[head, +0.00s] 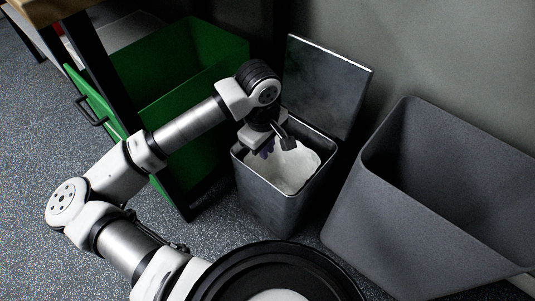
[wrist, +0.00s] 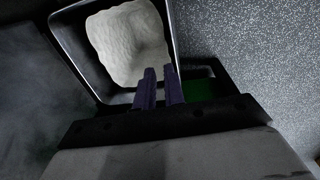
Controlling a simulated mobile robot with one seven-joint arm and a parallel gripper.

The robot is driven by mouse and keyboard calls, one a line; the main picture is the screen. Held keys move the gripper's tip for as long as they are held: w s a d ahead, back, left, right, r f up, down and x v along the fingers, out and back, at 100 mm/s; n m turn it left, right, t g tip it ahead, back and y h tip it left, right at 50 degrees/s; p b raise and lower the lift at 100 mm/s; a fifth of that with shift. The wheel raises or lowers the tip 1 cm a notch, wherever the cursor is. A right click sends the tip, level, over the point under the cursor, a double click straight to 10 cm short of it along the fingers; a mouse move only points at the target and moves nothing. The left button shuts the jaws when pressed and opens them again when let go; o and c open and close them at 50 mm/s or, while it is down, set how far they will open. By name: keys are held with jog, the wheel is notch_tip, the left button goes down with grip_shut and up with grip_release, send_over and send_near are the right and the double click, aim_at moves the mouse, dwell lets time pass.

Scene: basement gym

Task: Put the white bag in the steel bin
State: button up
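The white bag (head: 294,168) lies inside the steel bin (head: 275,204), below its rim, and covers most of the opening. In the wrist view the bag (wrist: 128,42) is a pale rumpled shape within the dark rim of the bin (wrist: 73,50). My gripper (head: 268,148) is over the left part of the bin's opening, pointing down. In the wrist view its two purple fingers (wrist: 161,72) stand a little apart, with a narrow gap between them. The fingertips overlap the bag's edge in the picture, and nothing is clearly pinched between them.
The steel bin's lid (head: 325,88) stands raised at the back. A large grey bin (head: 385,215) is close on the right. A green crate (head: 165,75) is on the left, behind my arm, by a dark table leg (head: 98,75). The speckled floor (head: 35,130) is clear at left.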

jog(key=shift+r, duration=0.9)
